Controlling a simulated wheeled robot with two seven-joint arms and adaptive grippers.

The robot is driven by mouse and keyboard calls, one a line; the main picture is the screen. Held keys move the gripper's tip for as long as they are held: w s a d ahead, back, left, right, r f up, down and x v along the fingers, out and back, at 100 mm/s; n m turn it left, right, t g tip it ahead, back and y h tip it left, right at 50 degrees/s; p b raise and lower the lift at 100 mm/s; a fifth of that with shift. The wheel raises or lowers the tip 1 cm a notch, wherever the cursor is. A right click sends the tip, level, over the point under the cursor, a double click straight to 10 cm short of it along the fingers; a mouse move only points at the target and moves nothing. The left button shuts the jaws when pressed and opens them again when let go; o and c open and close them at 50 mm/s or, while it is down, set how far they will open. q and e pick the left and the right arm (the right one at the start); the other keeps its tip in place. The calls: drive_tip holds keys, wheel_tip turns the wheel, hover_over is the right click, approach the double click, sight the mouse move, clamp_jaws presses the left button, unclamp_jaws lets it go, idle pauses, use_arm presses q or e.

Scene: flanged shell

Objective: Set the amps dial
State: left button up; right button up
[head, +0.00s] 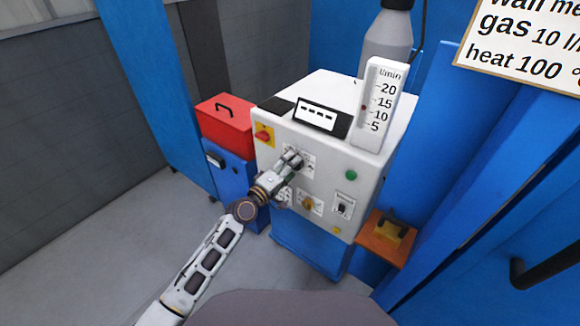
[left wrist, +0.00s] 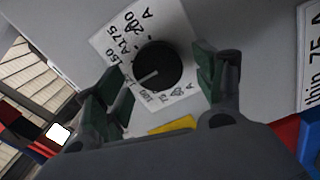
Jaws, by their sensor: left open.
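The amps dial is a round black knob (left wrist: 158,66) with a white pointer line, on a white scale plate (left wrist: 118,32) marked up to 200 A. In the left wrist view its pointer aims to the lower left, below the 150 mark; the exact value there is hard to read. My left gripper (left wrist: 163,82) is open, with one green-padded finger on each side of the knob and gaps showing. In the head view my left gripper (head: 293,160) is at the front panel of the white machine (head: 276,142) and hides most of the dial. My right gripper is not in view.
The panel also has a red switch on yellow (head: 264,135), a green button (head: 351,175), a lower yellowish knob (head: 308,203) and a black switch (head: 343,207). A flow gauge (head: 385,95) stands on top. A wall sign (head: 530,45) shows gas 10 and heat 100.

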use_arm(q)
drive_tip(key=v, duration=1.1)
drive_tip(key=shift+s+a, duration=0.15)
drive_tip(key=shift+s, duration=0.1)
idle(0.7)
